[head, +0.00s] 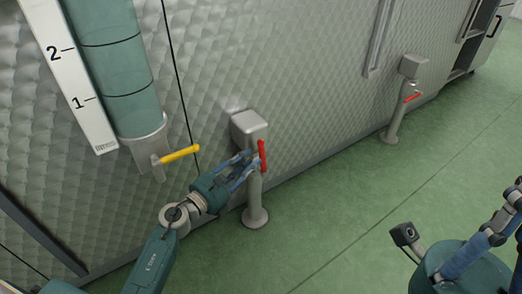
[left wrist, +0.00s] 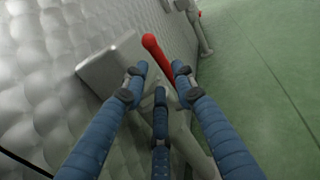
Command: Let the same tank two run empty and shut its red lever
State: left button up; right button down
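A red lever (head: 262,155) sits on the near grey outlet post (head: 250,126) against the quilted metal wall and looks close to upright in the head view. My left gripper (head: 250,162) is right beside it, fingers pointing at it. In the left wrist view the red lever (left wrist: 158,54) shows just beyond and between the spread fingertips (left wrist: 160,80). The gripper is open; contact cannot be told. A gauge tube (head: 108,60) with a white scale marked 1 and 2 looks teal throughout its visible length. My right gripper (head: 504,210) is partly cut off at the right edge.
A yellow lever (head: 180,153) sticks out below the gauge tube. A second post (head: 395,120) with its own red lever (head: 412,97) stands farther along the wall. The green floor (head: 345,210) is clear between the posts and my right arm.

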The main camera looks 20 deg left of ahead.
aim_at(260, 151)
pick_arm(q)
jog(key=x, duration=0.6)
jog(key=shift+w+d+b, duration=0.1)
jog(key=shift+b, duration=0.3)
jog(key=shift+c, duration=0.6)
grip_shut()
